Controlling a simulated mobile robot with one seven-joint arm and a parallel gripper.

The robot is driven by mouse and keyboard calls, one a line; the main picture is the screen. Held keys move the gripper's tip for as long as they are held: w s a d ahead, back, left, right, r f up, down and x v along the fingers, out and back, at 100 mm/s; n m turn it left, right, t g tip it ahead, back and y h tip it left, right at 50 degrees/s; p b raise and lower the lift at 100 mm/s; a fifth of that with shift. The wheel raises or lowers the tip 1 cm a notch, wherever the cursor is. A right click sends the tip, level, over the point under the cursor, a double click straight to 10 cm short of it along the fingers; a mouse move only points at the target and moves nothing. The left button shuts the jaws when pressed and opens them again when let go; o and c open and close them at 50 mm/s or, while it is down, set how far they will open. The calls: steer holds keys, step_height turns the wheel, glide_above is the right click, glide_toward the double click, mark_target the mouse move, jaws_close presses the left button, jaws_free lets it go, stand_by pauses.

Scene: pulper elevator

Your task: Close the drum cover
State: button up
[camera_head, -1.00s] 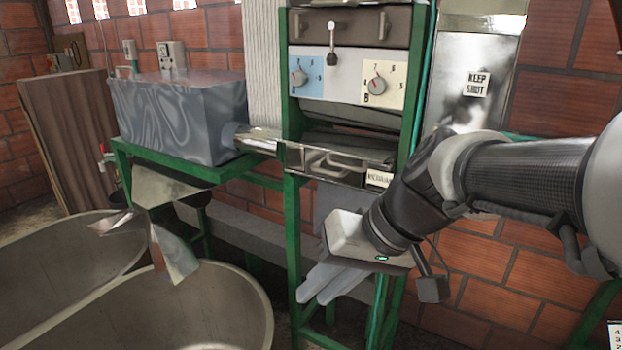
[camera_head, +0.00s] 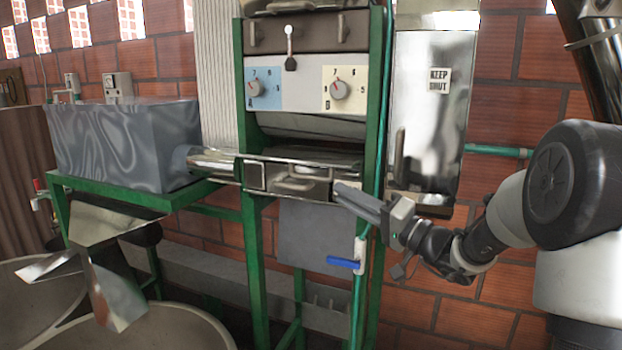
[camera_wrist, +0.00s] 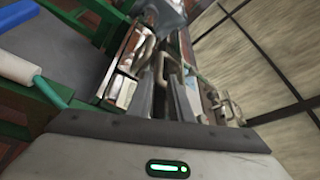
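The drum cover (camera_head: 295,177) appears to be the shiny metal panel with a bar handle, sticking out low on the front of the green-framed pulper. The dark curved drum (camera_head: 310,128) shows above it, under the dials. My gripper (camera_head: 341,192) is at the right end of this panel, its fingers pointing left; touching or apart is unclear. In the wrist view the two grey fingers (camera_wrist: 171,75) look slightly apart with nothing visible held. The metal panel and its handle (camera_wrist: 135,52) lie just beyond and left of them. The fingertips partly hide the panel's right end.
A blue-handled valve (camera_head: 344,263) on a green pipe stands just below my gripper. A metal cabinet marked KEEP SHUT (camera_head: 420,125) is behind on the right. A grey box (camera_head: 125,145) and round vats (camera_head: 160,330) are at left. Brick wall closes the back.

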mark_target(311, 177)
steer(key=x, duration=1.1)
steer(key=shift+p, duration=0.35)
jaws_close()
